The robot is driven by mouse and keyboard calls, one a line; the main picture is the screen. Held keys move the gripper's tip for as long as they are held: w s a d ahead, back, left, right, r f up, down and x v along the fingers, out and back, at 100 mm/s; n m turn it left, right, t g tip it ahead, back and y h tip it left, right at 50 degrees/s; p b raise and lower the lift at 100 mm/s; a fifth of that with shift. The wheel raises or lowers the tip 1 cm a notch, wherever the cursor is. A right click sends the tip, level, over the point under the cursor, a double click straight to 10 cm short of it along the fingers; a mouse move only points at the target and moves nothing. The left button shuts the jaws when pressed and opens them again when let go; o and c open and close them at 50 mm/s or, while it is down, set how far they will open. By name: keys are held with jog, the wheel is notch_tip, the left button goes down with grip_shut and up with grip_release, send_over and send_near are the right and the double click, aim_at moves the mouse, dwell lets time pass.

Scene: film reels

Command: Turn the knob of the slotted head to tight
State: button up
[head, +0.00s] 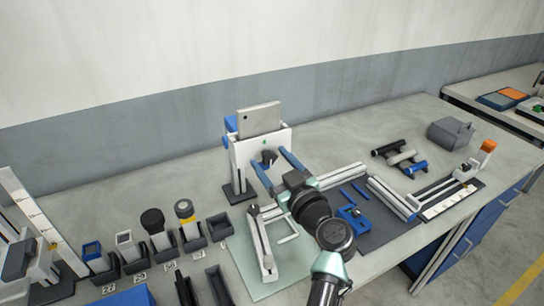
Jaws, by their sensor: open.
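A white upright head (243,160) stands at the back of the bench, with a grey plate (260,120) rising from its top. It looks like the slotted head, though its slot is too small to make out. A small dark knob (268,155) shows on its front face. My gripper (269,158) is open, its two blue fingers pointing at the head. In this view the fingertips lie on either side of the knob. I cannot tell whether they touch it. The knob's setting and any marking for tight are too small to read.
White rails (345,176) and a frame stand on the mat around my arm. Numbered dark holders (193,238) with several tools line the left front. Dark and blue cylinders (401,155) and a grey block (451,133) lie at the right.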

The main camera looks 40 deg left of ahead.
jog(key=shift+w+a, duration=0.1)
jog(key=shift+a, duration=0.1)
grip_shut()
dwell(0.3)
